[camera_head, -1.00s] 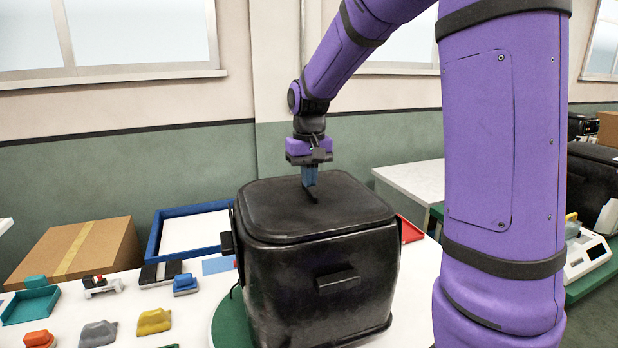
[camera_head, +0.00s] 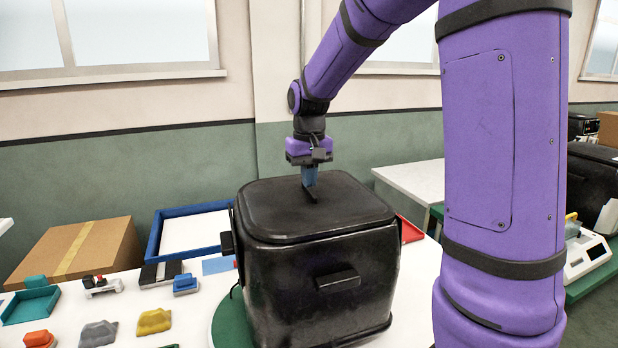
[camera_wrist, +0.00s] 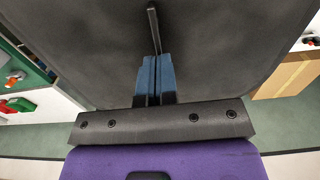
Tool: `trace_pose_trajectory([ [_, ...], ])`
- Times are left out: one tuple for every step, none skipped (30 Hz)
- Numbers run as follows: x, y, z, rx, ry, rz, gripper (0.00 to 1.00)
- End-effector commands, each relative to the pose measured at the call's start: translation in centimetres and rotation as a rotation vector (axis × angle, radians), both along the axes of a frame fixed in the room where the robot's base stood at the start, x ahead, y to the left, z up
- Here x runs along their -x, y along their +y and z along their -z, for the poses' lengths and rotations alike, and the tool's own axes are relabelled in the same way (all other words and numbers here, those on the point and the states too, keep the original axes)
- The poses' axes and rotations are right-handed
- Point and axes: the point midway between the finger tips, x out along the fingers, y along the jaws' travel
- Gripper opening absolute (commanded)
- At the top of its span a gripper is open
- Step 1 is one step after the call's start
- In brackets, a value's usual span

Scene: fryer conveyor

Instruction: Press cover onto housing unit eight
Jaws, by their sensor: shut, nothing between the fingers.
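The black cover (camera_head: 314,205) lies on top of the black box-shaped housing (camera_head: 322,288), seemingly level, with a thin seam around it. The housing stands on a green round base at the front of the white table. My gripper (camera_head: 310,184) points straight down over the middle of the cover, its blue fingers shut together and empty. The fingertips are at the dark bar handle (camera_head: 311,194) on the cover; whether they touch it I cannot tell. In the wrist view the shut fingers (camera_wrist: 155,60) meet the end of the handle, and the cover (camera_wrist: 90,45) fills most of the picture.
Left of the housing are a blue-rimmed tray (camera_head: 154,238), a cardboard box (camera_head: 75,250), a teal tray (camera_head: 30,306) and several small coloured parts. A red tray (camera_head: 411,231) is behind its right side. Another black unit (camera_head: 592,185) stands far right.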

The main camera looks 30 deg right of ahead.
Motion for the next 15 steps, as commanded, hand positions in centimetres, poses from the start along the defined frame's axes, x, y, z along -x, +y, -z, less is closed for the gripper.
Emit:
trace_pose_trajectory([
  [0.00, 0.00, 0.00, 0.000, 0.000, 0.000, 0.00],
  [0.00, 0.00, 0.00, 0.000, 0.000, 0.000, 0.00],
  [0.00, 0.00, 0.00, 0.000, 0.000, 0.000, 0.00],
  [0.00, 0.00, 0.00, 0.000, 0.000, 0.000, 0.00],
  [0.00, 0.00, 0.00, 0.000, 0.000, 0.000, 0.00],
  [0.00, 0.00, 0.00, 0.000, 0.000, 0.000, 0.00],
  [0.00, 0.00, 0.01, 0.000, 0.000, 0.000, 0.00],
  [0.00, 0.00, 0.04, 0.000, 0.000, 0.000, 0.00],
  [0.00, 0.00, 0.08, 0.000, 0.000, 0.000, 0.00],
  [0.00, 0.00, 0.13, 0.000, 0.000, 0.000, 0.00],
  [0.00, 0.00, 0.19, 0.000, 0.000, 0.000, 0.00],
  [0.00, 0.00, 0.28, 0.000, 0.000, 0.000, 0.00],
  [-0.01, 0.00, 0.34, 0.000, 0.000, 0.000, 0.00],
  [-0.01, 0.00, 0.41, 0.000, 0.000, 0.000, 0.00],
  [-0.01, 0.00, 0.49, 0.000, 0.000, 0.000, 0.00],
])
